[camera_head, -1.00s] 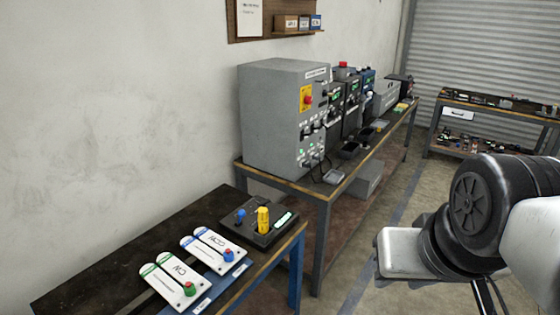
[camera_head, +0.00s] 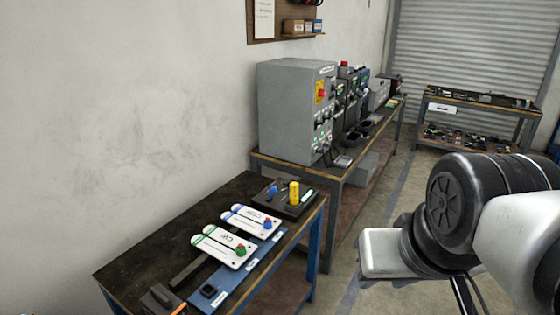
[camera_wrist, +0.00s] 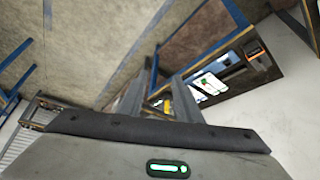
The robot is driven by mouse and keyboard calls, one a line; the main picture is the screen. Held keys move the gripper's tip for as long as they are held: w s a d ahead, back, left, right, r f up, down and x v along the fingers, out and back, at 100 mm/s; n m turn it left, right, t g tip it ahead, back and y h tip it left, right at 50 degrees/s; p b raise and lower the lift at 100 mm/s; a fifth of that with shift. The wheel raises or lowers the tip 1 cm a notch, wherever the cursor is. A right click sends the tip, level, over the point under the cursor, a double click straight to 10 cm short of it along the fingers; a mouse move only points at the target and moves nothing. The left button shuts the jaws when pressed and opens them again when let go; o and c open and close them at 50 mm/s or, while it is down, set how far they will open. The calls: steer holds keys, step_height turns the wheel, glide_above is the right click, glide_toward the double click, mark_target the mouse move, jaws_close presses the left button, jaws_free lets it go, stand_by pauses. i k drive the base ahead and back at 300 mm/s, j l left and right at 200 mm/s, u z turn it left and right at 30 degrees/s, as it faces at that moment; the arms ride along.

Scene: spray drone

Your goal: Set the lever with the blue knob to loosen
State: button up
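In the head view, a black box (camera_head: 300,208) sits at the far end of the near table. It carries a small blue knob (camera_head: 272,189) and an upright yellow cylinder (camera_head: 294,192). In front of it lies a white plate marked CCW with a blue stripe (camera_head: 245,219), with a blue and red knob (camera_head: 267,224) at its right end. Lever labels are too small to read. My gripper (camera_wrist: 163,80) shows only in the wrist view, its grey fingers apart and nothing visibly held. It is away from the knobs, which I cannot make out clearly there.
A white CW plate (camera_head: 222,249) with a green and red knob lies nearer on the dark near table (camera_head: 155,245). A grey control cabinet (camera_head: 290,110) stands on the table behind. Another bench (camera_head: 480,100) stands by the shutter.

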mark_target(273, 189)
steer(key=k+j, duration=0.9)
steer(key=j, duration=0.2)
steer(key=i+l, duration=0.4)
steer(key=i, duration=0.15)
steer(key=i+l+z, duration=0.15)
steer(key=i+l, duration=0.6)
steer(key=i, duration=0.3)
steer(key=i+l+z, duration=0.1)
steer(key=i+l, duration=0.25)
steer(key=i, duration=0.2)
